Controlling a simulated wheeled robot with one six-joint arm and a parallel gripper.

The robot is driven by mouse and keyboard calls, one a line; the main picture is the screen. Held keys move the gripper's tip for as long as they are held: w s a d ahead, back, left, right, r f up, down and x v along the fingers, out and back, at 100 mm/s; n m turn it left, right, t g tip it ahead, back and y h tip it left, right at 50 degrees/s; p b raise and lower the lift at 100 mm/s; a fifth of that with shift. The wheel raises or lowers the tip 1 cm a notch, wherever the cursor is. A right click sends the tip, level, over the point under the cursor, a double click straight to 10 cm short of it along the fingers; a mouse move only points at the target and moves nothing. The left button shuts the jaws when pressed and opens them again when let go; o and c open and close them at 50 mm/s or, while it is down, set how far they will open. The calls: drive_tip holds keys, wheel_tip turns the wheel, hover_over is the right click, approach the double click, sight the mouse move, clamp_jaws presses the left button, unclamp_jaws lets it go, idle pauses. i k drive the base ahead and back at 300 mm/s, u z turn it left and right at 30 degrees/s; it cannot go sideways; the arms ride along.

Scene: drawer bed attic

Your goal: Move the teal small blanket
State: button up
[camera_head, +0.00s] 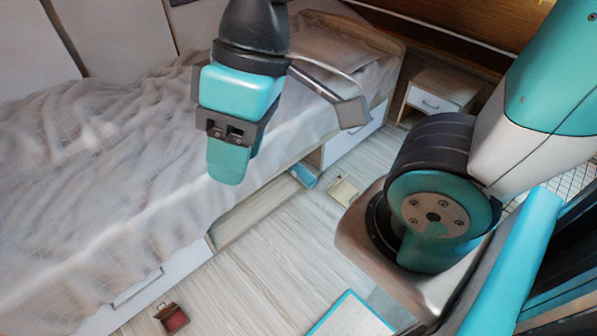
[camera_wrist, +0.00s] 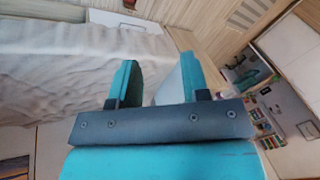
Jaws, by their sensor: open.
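My gripper (camera_head: 229,165) hangs over the near side of the bed in the head view. In the wrist view my gripper (camera_wrist: 156,82) has its two teal fingers apart, with nothing held between them. A small teal-blue item (camera_head: 304,176) shows low beside the bed, at the end of an open gap in the bed's side; it may be the small blanket, but it is too small to tell. My gripper is apart from it, up and to the left in the picture.
The bed (camera_head: 120,150) has a rumpled pale cover. A white drawer front (camera_head: 150,284) is in its side. A nightstand (camera_head: 437,92) stands at the back right. A small reddish-brown box (camera_head: 172,318) and a yellowish item (camera_head: 343,190) lie on the wooden floor (camera_head: 270,245), otherwise mostly clear.

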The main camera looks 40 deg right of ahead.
sight(300, 173)
drive_tip(key=u, duration=1.75)
drive_tip(key=i, duration=1.55)
drive_tip(key=z, duration=4)
drive_tip(key=i, duration=1)
